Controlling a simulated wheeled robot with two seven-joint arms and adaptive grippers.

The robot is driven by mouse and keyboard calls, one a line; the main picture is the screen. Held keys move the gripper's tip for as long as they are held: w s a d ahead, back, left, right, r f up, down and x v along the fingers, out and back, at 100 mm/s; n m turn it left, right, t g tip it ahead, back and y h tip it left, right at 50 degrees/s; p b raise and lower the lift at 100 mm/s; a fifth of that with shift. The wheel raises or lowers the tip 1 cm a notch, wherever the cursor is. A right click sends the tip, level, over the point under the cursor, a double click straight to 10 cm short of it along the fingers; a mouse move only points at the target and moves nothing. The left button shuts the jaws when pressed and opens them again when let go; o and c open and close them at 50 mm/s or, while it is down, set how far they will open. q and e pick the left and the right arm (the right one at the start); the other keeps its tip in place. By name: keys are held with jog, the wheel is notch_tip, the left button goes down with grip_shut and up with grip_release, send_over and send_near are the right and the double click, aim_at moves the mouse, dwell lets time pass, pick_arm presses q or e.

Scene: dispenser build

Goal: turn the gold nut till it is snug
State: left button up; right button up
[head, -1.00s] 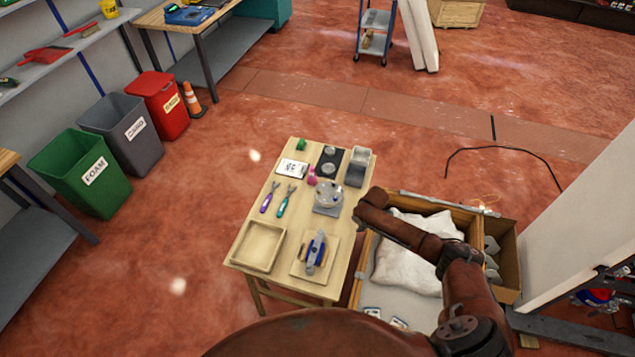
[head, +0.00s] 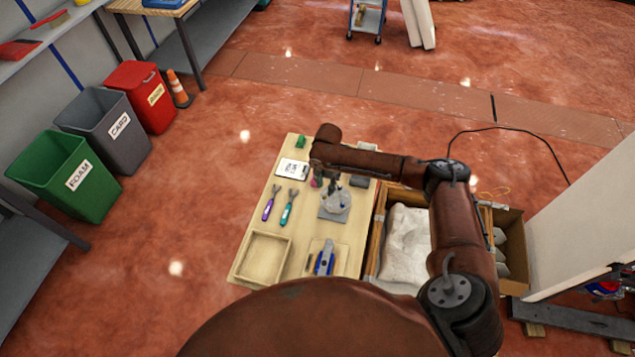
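My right arm reaches in from the right over the small wooden table. Its gripper (head: 320,181) points down at the back middle of the table, just behind and left of a grey round part on a square base (head: 335,207). The fingers are small and dark, so I cannot tell whether they are open or shut. I cannot make out the gold nut; it is too small or hidden by the arm. My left gripper is not in view.
A purple-handled tool (head: 268,208) and a teal-handled tool (head: 287,211) lie left of the round part. An empty wooden tray (head: 245,279) and a blue tool on a board (head: 325,258) are at the front. A crate with a white sack (head: 405,243) stands right of the table.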

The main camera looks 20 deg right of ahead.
aim_at(324, 197)
jog(key=shift+w+a, duration=0.1)
jog(key=shift+w, duration=0.35)
jog(key=shift+w+f, duration=0.15)
jog(key=shift+f, duration=0.25)
jog(key=shift+s+f, duration=0.15)
jog(key=shift+f, duration=1.5)
jog(key=shift+s+f, duration=0.1)
jog(key=shift+f, duration=1.55)
grip_shut()
